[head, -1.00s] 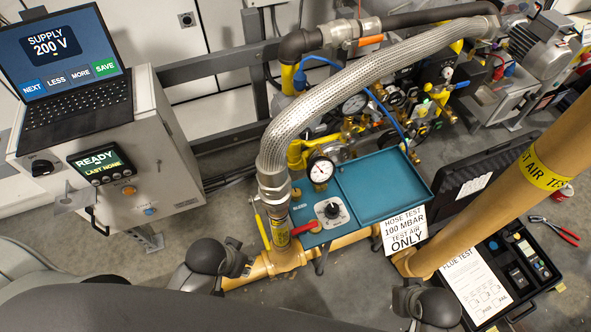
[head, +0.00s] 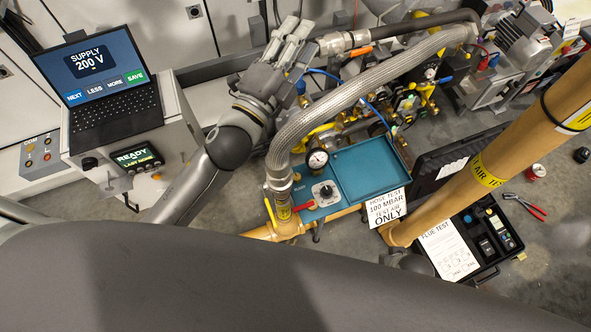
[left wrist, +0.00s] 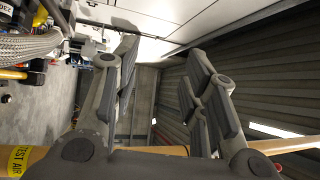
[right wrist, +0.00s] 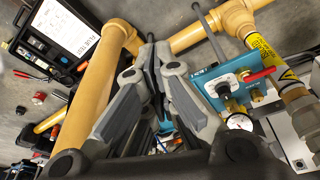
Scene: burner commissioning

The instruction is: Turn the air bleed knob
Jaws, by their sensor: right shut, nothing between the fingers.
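A black knob (head: 325,191) sits on a white dial plate on the teal test panel, below a round gauge (head: 318,159). A red lever (head: 303,206) is at the panel's lower left. The knob (right wrist: 222,89) and the red lever (right wrist: 258,76) also show at the right of the right wrist view. I cannot read which control is marked air bleed. My left gripper (head: 293,38) is raised above and left of the panel, clear of the knob. Its fingers are apart and empty in the left wrist view (left wrist: 163,60). My right gripper (right wrist: 156,55) is shut and empty, apart from the knob.
A braided hose (head: 340,103) arches over the panel's left side. A teal tray (head: 369,172) adjoins the panel. A yellow-brown pipe (head: 465,190) slants up at right, beside an open black case (head: 487,281). A laptop (head: 116,112) stands on a grey cabinet at left.

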